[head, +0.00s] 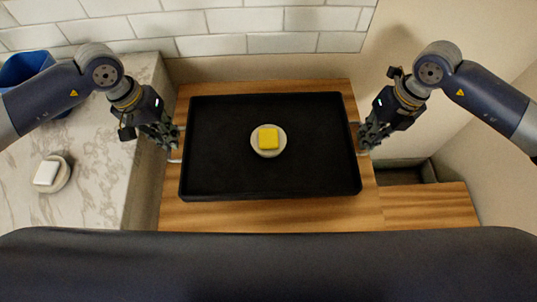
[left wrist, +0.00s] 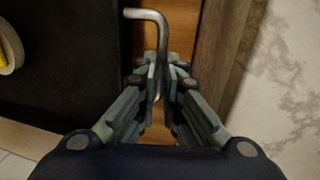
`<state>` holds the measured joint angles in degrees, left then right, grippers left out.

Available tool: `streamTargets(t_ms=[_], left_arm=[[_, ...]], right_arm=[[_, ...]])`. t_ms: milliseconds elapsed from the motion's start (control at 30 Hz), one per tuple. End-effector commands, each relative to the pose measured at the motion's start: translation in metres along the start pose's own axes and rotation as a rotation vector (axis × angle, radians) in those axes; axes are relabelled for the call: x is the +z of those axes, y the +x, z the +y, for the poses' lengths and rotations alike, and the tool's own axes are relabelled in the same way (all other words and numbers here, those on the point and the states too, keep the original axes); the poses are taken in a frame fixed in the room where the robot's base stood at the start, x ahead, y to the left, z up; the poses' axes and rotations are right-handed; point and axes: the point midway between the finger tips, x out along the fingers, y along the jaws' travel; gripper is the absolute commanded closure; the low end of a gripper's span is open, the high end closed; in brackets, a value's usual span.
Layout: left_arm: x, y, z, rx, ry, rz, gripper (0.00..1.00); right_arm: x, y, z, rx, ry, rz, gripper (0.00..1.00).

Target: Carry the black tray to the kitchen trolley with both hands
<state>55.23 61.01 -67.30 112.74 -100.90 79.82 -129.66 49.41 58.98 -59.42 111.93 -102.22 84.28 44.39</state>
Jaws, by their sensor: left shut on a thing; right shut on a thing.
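The black tray (head: 220,165) is a wide rectangle over a wooden top, with metal handles at its left and right ends. A small pale dish (head: 257,151) with a yellow block (head: 268,139) on it sits near the tray's middle. My left gripper (head: 172,143) is shut on the tray's left handle; the left wrist view shows its fingers (left wrist: 160,85) closed around the bent metal handle (left wrist: 150,15). My right gripper (head: 364,143) is shut at the tray's right end, where its fingers mostly hide the handle.
The wooden top (head: 290,216) lies under the tray; I cannot tell whether they touch. A marble counter (head: 100,170) at the left holds a dish with a white block (head: 46,173) and a blue container (head: 25,67). A tiled wall (head: 210,22) stands behind. A lower wooden surface (head: 430,205) is at the right.

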Motion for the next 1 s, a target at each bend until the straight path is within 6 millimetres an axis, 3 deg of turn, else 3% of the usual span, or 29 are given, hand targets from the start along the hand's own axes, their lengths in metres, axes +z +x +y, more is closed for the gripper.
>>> streamTargets(t_ms=[467, 1000], left_arm=[[-0.001, 0.001, -0.001, -0.002, -0.002, 0.003, 1.0], [-0.001, 0.022, -0.005, -0.002, -0.002, 0.003, 1.0]], right_arm=[[0.001, 0.001, -0.002, -0.003, 0.002, -0.002, 1.0], [0.001, 0.022, -0.006, -0.003, 0.002, -0.002, 1.0]])
